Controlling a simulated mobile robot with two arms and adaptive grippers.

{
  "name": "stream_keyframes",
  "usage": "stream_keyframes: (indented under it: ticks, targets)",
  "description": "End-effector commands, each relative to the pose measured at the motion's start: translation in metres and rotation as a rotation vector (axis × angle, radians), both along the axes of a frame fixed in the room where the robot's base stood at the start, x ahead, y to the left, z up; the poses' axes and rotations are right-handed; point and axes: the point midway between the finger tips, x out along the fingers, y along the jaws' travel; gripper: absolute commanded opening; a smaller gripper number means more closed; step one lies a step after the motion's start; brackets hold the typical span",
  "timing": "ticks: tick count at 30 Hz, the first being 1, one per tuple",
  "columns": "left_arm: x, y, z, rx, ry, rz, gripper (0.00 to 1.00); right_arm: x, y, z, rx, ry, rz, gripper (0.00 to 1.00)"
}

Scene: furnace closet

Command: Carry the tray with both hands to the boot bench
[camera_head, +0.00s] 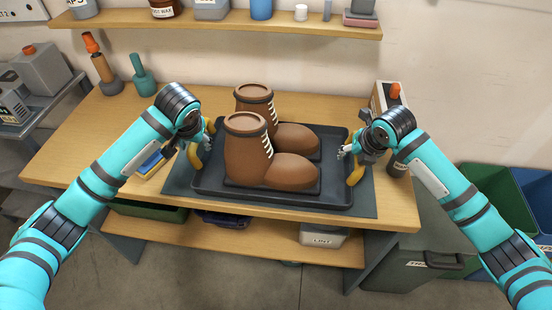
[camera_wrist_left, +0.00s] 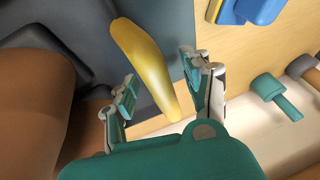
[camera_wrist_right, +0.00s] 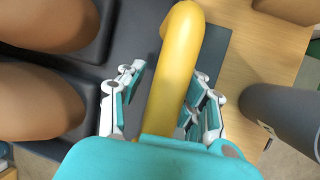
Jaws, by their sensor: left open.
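The dark tray (camera_head: 335,193) lies on a dark mat on the wooden bench and carries a pair of brown boots (camera_head: 248,150). It has a yellow handle at each end. My left gripper (camera_head: 203,142) is at the left handle; in the left wrist view its open fingers stand on either side of the yellow handle (camera_wrist_left: 145,62), with gaps. My right gripper (camera_head: 352,155) is at the right handle (camera_head: 356,173); in the right wrist view its fingers straddle the yellow handle (camera_wrist_right: 175,75), with gaps showing, so it looks open. Which bench is the boot bench I cannot tell.
A blue and yellow brush (camera_head: 153,160) lies left of the mat. Two handled tools (camera_head: 142,77) stand at the back left. A dark cylinder (camera_wrist_right: 285,110) and a box (camera_head: 384,97) stand right of the tray. A wall shelf (camera_head: 215,22) hangs behind. Bins (camera_head: 510,195) stand at right.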

Motion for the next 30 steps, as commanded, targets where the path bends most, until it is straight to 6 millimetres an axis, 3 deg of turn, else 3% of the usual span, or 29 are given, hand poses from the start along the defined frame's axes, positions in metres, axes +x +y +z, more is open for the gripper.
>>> stream_keyframes:
  ticks: [5,12,16,30]
  targets:
    - [-0.0001,-0.0002,0.0001,0.000,0.000,0.000,0.47,-0.0002,0.0000,0.0001,0.000,0.000,0.000,0.31]
    - [-0.0001,-0.0002,0.0002,0.000,0.000,0.000,0.15,-0.0002,-0.0002,0.0004,0.000,0.000,0.000,0.00]
    - [-0.0002,-0.0004,0.0003,-0.001,0.000,0.000,0.00,-0.0001,-0.0004,0.0004,-0.001,0.000,0.000,0.00]
    - [0.0019,-0.0006,0.0053,-0.002,-0.010,-0.001,0.00,0.0024,-0.0001,0.0061,0.004,-0.010,-0.003,0.00]
